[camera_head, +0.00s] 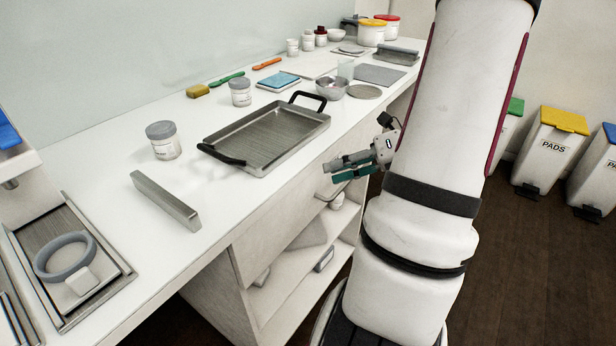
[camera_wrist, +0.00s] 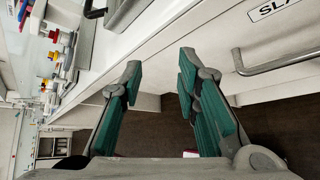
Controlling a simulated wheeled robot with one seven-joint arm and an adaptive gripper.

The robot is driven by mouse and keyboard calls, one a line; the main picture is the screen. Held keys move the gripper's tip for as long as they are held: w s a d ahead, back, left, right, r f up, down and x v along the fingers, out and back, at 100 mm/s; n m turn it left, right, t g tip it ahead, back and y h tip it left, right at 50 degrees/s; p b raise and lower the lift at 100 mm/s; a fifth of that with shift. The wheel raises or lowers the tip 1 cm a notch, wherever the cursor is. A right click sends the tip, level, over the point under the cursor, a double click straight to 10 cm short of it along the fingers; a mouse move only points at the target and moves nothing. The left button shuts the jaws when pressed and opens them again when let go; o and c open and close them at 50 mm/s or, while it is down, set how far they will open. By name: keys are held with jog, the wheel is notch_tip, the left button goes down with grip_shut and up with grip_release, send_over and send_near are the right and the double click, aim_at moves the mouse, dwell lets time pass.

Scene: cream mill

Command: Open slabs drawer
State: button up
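The slabs drawer shows in the wrist view as a white front with a label (camera_wrist: 268,8) partly cut off, reading "SLA". Its metal bar handle (camera_wrist: 275,66) is at the right of that view, apart from my gripper (camera_wrist: 160,75). My gripper's two green-padded fingers are spread apart with nothing between them. In the head view my gripper (camera_head: 345,170) is beside the counter's front, close to a drawer handle (camera_head: 330,192) below the counter top. The drawer looks shut. Much of its front is hidden by my gripper and arm in the head view.
A metal tray with black handles (camera_head: 270,138) stands on the white counter (camera_head: 225,200). A metal bar (camera_head: 165,202) and lidded jars (camera_head: 163,142) are nearby. Open shelves (camera_head: 295,275) lie under the drawers. Bins (camera_head: 550,150) stand at the right, with dark floor between.

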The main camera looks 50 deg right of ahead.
aim_at(346, 183)
jog(key=s+d+f+m+t+h+b, duration=0.4)
jog(key=s+d+f+m+t+h, duration=0.15)
jog(key=s+d+f+m, duration=0.5)
jog(key=w+f+b, duration=0.1)
jog(key=w, duration=0.4)
jog(key=w+f+m+b, duration=0.1)
jog(key=w, duration=0.4)
jog(key=w+f+m+h+b, duration=0.1)
jog(key=w, duration=0.4)
jog(key=shift+d+f+m, duration=0.1)
jog(key=shift+d+m, duration=0.05)
jog(key=shift+m, duration=0.1)
grip_shut()
